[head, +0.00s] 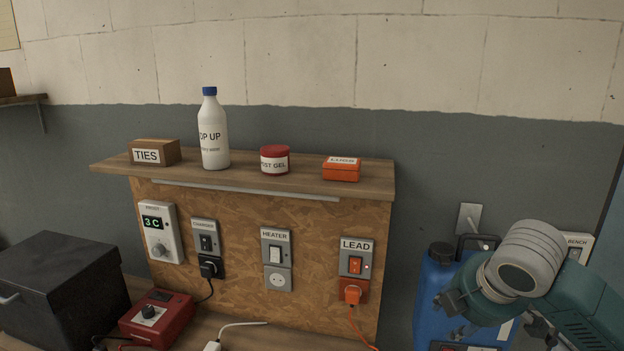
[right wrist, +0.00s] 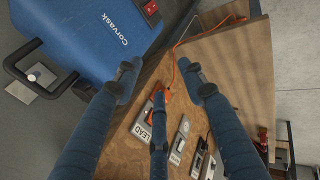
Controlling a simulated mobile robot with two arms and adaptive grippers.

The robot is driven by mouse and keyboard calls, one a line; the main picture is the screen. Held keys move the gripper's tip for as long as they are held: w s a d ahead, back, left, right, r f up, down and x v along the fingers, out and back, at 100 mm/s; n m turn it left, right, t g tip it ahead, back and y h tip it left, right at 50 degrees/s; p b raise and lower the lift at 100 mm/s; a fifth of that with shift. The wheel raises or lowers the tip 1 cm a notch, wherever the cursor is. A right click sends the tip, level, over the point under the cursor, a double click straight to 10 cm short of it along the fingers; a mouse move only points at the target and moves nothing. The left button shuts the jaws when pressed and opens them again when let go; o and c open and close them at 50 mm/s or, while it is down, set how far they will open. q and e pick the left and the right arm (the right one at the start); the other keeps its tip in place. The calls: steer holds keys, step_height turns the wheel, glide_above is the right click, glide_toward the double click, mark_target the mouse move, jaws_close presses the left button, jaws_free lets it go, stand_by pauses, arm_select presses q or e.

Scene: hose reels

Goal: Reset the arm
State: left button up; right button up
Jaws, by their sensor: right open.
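My right arm comes in from the right in the head view, and its teal and grey right gripper (head: 462,314) is in front of the blue container. In the right wrist view, the fingers of the right gripper (right wrist: 160,78) are spread apart with nothing held. Beyond them is the LEAD switch (head: 355,265) with its orange plug (head: 352,292). The LEAD switch also shows in the right wrist view (right wrist: 142,131), partly hidden by a finger. My left gripper is in neither view.
A blue container (head: 430,295) stands right of the chipboard panel (head: 320,250). The shelf (head: 240,180) holds a TIES box (head: 153,152), white bottle (head: 213,130), red-lidded jar (head: 275,160) and orange box (head: 341,170). A black box (head: 60,285) and red charger (head: 157,318) sit lower left.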

steer(key=s+a+f+m+y, duration=0.1)
steer(key=s+a+f+m, duration=0.1)
steer(key=s+a+f, duration=0.3)
steer(key=s+a+f+m+g+y, duration=0.1)
steer(key=s+a+f, duration=0.1)
steer(key=f, duration=0.5)
steer(key=s+a+f+m, duration=0.2)
steer(key=s+a+f, duration=0.15)
steer(key=f, duration=0.25)
steer(key=s+d+f+m+g+h, duration=0.15)
steer(key=s+f+m, duration=0.3)
steer(key=s, duration=0.45)
steer(key=s+d+f+m, duration=0.25)
steer(key=s+f, duration=0.25)
steer(key=s, duration=0.4)
step_height(320, 180, down, 34)
steer(key=s+r+g+b, duration=0.1)
steer(key=s+g+b, duration=0.15)
steer(key=b, duration=0.35)
steer(key=s+d+f+b, duration=0.3)
steer(key=s+f+b, duration=0.2)
steer(key=s+f, duration=1.1)
step_height(320, 180, down, 5)
steer(key=shift+s+r+m, duration=0.1)
steer(key=shift+s+m, duration=0.2)
steer(key=shift+s, duration=0.1)
